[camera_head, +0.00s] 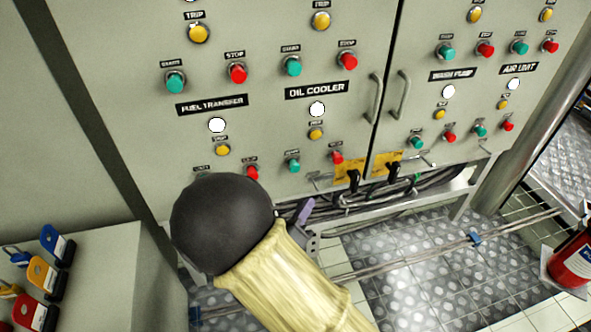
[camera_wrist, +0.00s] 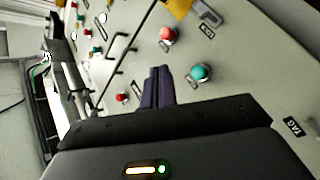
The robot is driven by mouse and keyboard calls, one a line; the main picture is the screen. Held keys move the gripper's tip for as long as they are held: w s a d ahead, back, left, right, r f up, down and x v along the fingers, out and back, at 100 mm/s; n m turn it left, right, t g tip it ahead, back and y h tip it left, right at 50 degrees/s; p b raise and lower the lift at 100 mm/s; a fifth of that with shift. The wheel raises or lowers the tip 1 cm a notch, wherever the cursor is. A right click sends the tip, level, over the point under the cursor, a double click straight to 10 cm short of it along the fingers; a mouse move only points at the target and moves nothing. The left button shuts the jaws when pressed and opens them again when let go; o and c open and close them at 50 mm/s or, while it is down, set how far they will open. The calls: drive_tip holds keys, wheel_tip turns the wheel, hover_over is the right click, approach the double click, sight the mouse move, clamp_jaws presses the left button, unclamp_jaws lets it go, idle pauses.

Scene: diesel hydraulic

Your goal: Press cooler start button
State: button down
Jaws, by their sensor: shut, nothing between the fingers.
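The OIL COOLER label (camera_head: 316,91) is on the pale cabinet in the head view. A green START button (camera_head: 292,66) and a red STOP button (camera_head: 347,61) sit above it. Below it are a white lamp (camera_head: 317,108), a yellow button (camera_head: 316,134), a green button (camera_head: 293,166) and a red button (camera_head: 337,157). My gripper (camera_wrist: 158,72) shows in the wrist view with its dark fingers together and empty, pointing at a panel. A green button (camera_wrist: 200,72) is just right of the fingertips, apart from them. I cannot tell which group it belongs to.
My arm hides the panel's lower left in the head view. The FUEL TRANSFER group (camera_head: 211,106) is left of the oil cooler group. Door handles (camera_head: 376,98) stick out to the right. Cables (camera_head: 385,192) run below; a fire extinguisher (camera_head: 574,262) stands at lower right.

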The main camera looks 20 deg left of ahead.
sight(294, 166)
drive_tip(key=w+a, duration=0.4)
drive_tip(key=w, duration=0.3)
drive_tip(key=shift+w+a, duration=0.3)
drive_tip(key=shift+w, duration=0.1)
idle(2.1)
drive_tip(key=shift+w+a+p, duration=0.2)
drive_tip(key=shift+w+p, duration=0.05)
drive_tip(key=shift+p, duration=0.2)
drive_tip(key=shift+w+a, duration=0.3)
drive_tip(key=shift+w, duration=0.15)
idle(0.6)
drive_tip(key=shift+s+p, duration=0.1)
drive_tip(key=shift+p, duration=0.2)
drive_tip(key=shift+s+d+p, duration=0.35)
drive_tip(key=shift+s+d, duration=0.15)
drive_tip(key=shift+s, duration=0.25)
